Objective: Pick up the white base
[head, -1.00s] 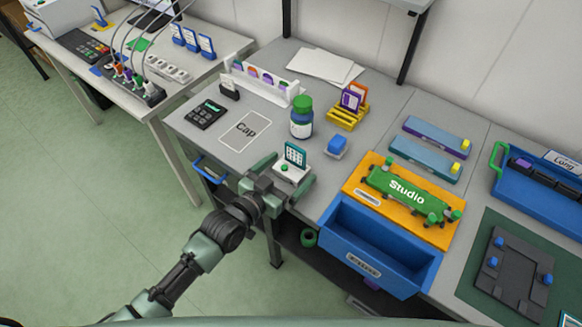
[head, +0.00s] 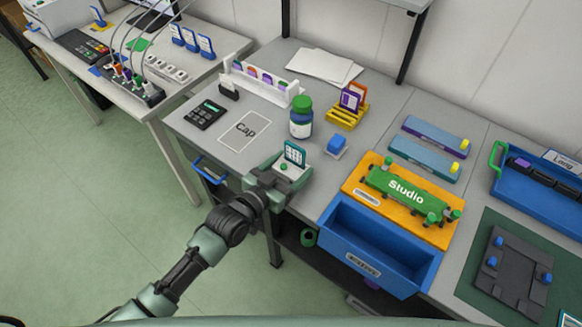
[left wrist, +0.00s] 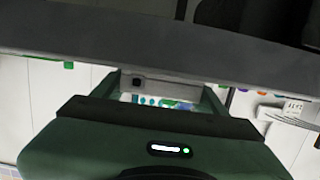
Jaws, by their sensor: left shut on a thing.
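The white base (head: 291,171) is at the front edge of the grey desk, with a teal-framed card (head: 294,152) standing in it and a small green button on top. My left gripper (head: 284,176) is shut on the white base from the front, its fingers on either side. In the left wrist view the pale base (left wrist: 172,80) shows between the two green fingers. Much of the base is hidden by the gripper. I cannot tell whether it is lifted off the desk. My right gripper is not in view.
A blue block on a small stand (head: 336,146) and a green-capped bottle (head: 301,118) stand just behind. A calculator (head: 207,114) and the outlined "Cap" area (head: 245,131) lie to the left. An open blue drawer (head: 375,245) juts out on the right.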

